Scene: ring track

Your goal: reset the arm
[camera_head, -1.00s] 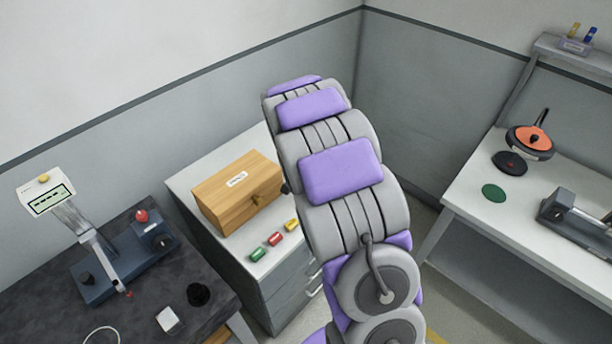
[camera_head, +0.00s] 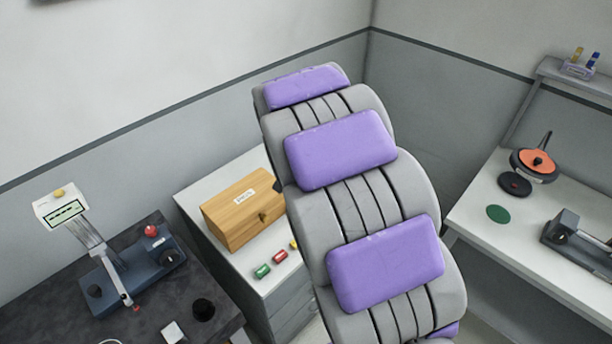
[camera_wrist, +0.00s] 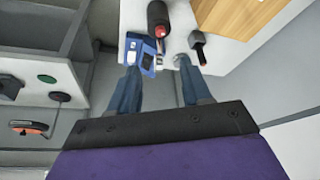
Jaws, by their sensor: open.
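My gripper (camera_wrist: 156,72) shows in the wrist view as two blue-grey fingers reaching up from a dark bar, spread apart with nothing held between them. My own arm (camera_head: 355,190), grey with purple pads, rises through the middle of the head view. It hides part of the cabinet and the floor. My gripper is not visible in the head view.
A dark bench (camera_head: 50,299) with a blue device (camera_head: 137,278) stands left, a white bench (camera_head: 478,185) right. Near my fingertips is a blue-and-white object (camera_wrist: 140,50).

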